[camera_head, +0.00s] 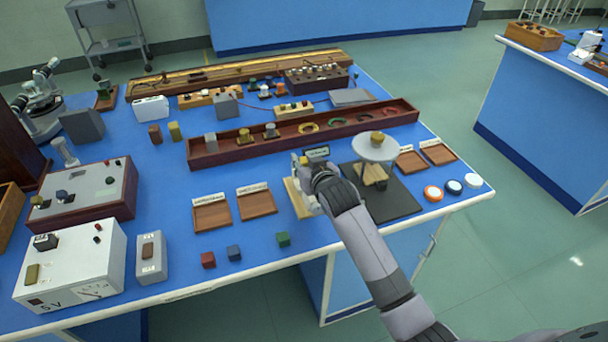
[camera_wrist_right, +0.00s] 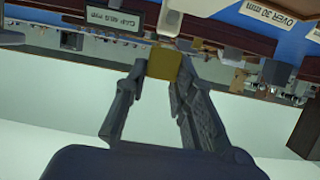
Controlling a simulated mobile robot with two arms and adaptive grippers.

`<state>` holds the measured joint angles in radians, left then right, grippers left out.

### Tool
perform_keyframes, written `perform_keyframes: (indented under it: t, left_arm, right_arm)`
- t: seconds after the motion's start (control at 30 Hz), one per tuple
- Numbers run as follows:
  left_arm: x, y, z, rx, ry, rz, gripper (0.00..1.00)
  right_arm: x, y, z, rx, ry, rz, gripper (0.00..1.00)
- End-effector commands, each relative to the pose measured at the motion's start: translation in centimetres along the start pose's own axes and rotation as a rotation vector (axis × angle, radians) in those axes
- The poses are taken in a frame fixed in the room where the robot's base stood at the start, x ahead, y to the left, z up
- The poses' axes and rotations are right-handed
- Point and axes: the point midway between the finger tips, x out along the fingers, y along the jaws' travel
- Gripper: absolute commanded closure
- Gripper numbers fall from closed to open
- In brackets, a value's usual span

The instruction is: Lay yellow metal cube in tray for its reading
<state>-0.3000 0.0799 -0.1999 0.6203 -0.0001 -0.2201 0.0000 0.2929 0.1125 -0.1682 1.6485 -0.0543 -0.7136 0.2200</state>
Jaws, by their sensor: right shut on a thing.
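My right gripper (camera_head: 308,166) is at the wooden stand with a small display (camera_head: 317,152). In the wrist view my right gripper (camera_wrist_right: 160,82) is shut on the yellow metal cube (camera_wrist_right: 163,63), which sits between the fingertips. In the head view the cube (camera_head: 304,160) shows only as a small yellowish patch by the fingers. Two labelled wooden trays (camera_head: 211,215) (camera_head: 257,204) lie left of the gripper. Two more (camera_head: 410,161) (camera_head: 438,153) lie at the right. Their head-view labels are too small to read; one label in the wrist view (camera_wrist_right: 268,13) reads "OVER 30 mm". My left gripper is out of view.
A round white plate on a stand (camera_head: 376,150), carrying a yellowish piece, stands on a dark mat (camera_head: 400,202) right of my arm. A long wooden box (camera_head: 230,154) lies behind. Red, blue and green cubes (camera_head: 234,253) sit near the front edge.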

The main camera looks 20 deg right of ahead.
Motion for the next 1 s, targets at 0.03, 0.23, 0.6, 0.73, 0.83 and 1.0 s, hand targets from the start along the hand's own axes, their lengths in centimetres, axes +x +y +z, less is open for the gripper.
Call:
perform_keyframes:
  t: [0.03,0.23,0.6,0.73,0.83,1.0]
  left_arm:
    - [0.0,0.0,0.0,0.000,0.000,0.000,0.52]
    - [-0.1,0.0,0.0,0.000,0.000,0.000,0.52]
    - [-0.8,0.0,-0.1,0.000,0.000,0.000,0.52]
    - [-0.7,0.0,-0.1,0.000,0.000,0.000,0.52]
    - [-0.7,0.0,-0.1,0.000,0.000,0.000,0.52]
    - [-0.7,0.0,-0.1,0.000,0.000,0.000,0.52]
  right_arm:
    - [0.2,0.0,0.3,0.000,0.001,0.000,1.00]
    - [0.9,0.0,2.5,0.000,-0.002,0.000,1.00]
    - [1.6,0.0,4.3,-0.001,0.002,0.000,1.00]
    - [1.7,0.0,4.5,0.000,0.002,0.000,1.00]
    - [1.6,0.0,4.4,-0.001,0.001,0.000,0.71]
    - [1.6,0.0,4.4,0.000,0.001,0.000,0.59]
